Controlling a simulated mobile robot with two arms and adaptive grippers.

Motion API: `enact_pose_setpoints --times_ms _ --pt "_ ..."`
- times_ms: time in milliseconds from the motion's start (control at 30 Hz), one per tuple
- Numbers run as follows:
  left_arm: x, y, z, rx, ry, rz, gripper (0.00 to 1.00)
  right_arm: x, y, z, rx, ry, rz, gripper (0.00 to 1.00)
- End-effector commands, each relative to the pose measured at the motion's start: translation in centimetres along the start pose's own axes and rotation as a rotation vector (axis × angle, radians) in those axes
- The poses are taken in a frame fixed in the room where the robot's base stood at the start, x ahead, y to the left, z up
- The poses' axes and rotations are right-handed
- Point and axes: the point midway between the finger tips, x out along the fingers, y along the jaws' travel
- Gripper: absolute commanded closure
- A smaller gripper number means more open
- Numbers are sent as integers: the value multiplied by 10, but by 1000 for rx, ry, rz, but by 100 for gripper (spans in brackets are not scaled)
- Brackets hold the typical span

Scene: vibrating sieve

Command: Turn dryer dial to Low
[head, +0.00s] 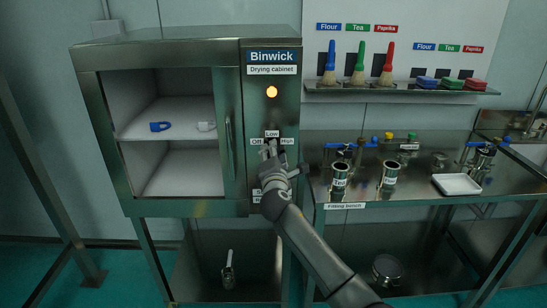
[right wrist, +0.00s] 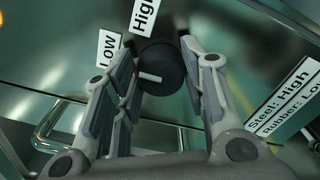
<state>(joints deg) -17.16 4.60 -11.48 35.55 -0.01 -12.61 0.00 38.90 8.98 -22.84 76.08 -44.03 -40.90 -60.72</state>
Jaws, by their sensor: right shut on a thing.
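The drying cabinet (head: 180,45) stands at the left with its control panel on its right side. My right gripper (head: 270,152) is at the panel, just below the Low label (head: 271,133). In the right wrist view its fingers are closed around the black dial (right wrist: 163,68). The dial's white mark points left in that view, roughly toward the side of the Low label (right wrist: 110,48). The High label (right wrist: 143,18) is above the dial there. In the head view the gripper mostly hides the dial. My left gripper is not in view.
An amber lamp (head: 272,92) glows above the dial. The cabinet's door handle (head: 229,135) is left of my gripper. A blue item (head: 160,126) lies on the cabinet shelf.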

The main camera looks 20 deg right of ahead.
Motion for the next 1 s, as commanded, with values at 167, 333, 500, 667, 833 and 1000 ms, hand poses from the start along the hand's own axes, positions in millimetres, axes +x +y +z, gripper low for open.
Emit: enact_pose_setpoints --times_ms 167,333,500,667,833,1000 --pt "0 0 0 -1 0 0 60 0 -2 -1 8 2 -3 84" --pt "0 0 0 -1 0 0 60 0 -2 -1 8 2 -3 84" --pt "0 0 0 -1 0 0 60 0 -2 -1 7 1 -3 52" --pt "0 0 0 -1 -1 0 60 0 -1 -1 7 1 -2 40" --pt "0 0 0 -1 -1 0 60 0 0 0 7 0 -1 40" --pt "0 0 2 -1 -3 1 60 -3 0 0 7 0 0 40"
